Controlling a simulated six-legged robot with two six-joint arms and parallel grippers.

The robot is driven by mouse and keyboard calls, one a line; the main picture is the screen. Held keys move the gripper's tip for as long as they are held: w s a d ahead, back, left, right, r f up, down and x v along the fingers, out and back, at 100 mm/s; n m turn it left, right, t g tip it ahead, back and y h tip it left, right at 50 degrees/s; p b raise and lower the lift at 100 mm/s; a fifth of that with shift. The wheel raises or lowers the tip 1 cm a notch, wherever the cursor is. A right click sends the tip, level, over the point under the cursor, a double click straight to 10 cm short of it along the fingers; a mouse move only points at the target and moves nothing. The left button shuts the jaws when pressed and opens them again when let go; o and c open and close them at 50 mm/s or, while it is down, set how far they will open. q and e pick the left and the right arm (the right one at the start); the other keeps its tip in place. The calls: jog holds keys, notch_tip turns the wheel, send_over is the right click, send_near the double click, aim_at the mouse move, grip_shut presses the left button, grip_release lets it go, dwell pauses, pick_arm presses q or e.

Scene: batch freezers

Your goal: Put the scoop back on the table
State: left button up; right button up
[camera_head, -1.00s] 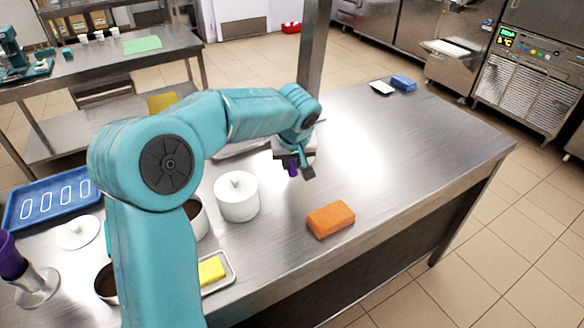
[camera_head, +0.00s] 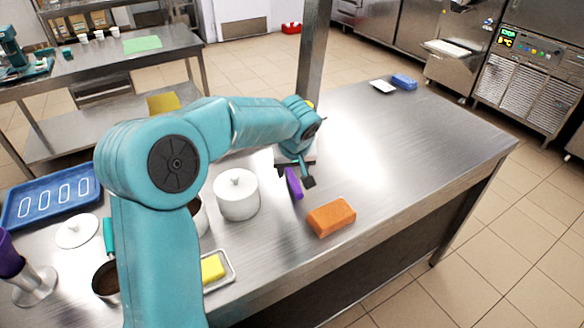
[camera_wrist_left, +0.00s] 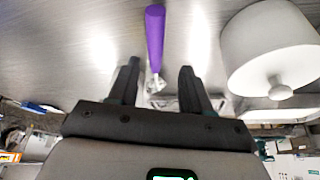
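The scoop, with a purple handle (camera_head: 293,183) and a metal end, is at the middle of the steel table, left of the orange sponge-like block (camera_head: 331,217). In the left wrist view the purple handle (camera_wrist_left: 155,38) points away from the gripper, and its metal end (camera_wrist_left: 155,84) lies between the fingers. My left gripper (camera_head: 297,174) is open over the scoop. In the wrist view its two fingers (camera_wrist_left: 158,85) stand apart, with a gap on each side of the scoop. The scoop seems to lie on the table, but exact contact is hard to tell. My right gripper is out of view.
A white lidded pot (camera_head: 236,195) stands close left of the gripper; it also shows in the wrist view (camera_wrist_left: 268,48). A yellow block on a small tray (camera_head: 232,279) and a blue tray (camera_head: 50,222) are at left. The table's right part (camera_head: 430,150) is mostly clear.

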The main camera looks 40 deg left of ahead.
pick_arm(q)
jog(key=v, duration=1.3)
jog(key=shift+a+p, duration=0.2)
jog(key=shift+p, duration=0.2)
jog(key=shift+f, duration=0.1)
